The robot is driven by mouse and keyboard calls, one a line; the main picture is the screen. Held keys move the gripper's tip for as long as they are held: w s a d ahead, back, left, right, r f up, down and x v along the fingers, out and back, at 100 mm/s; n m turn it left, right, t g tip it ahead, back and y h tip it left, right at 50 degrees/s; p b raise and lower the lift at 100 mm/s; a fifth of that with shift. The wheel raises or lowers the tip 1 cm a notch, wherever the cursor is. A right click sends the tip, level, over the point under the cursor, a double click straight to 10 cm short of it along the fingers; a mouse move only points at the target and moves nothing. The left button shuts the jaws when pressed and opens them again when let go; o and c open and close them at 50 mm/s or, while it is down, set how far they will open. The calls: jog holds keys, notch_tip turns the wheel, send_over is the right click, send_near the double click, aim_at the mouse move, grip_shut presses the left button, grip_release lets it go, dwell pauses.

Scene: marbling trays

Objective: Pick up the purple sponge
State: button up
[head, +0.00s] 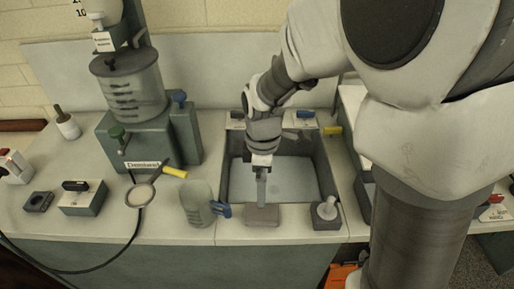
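A dull mauve-grey block (262,221), which looks like the purple sponge, lies flat on the front ledge of the counter before the sink basin. My gripper (262,203) points down over the front of the basin, its fingertips at the block's back top edge. The fingers show as one narrow shape, so I cannot tell whether they are open, or whether they touch the block.
A clear jug with a blue handle (197,204) stands left of the block. A dark holder with a white pestle-like piece (327,212) stands close on its right. The sink basin (290,180) lies behind. A demineraliser unit (150,140) stands at the left.

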aim_at(262, 211)
notch_tip(262, 211, down, 12)
jog(key=shift+f+b, duration=0.25)
jog(key=shift+b, duration=0.15)
jog(key=c, duration=0.8)
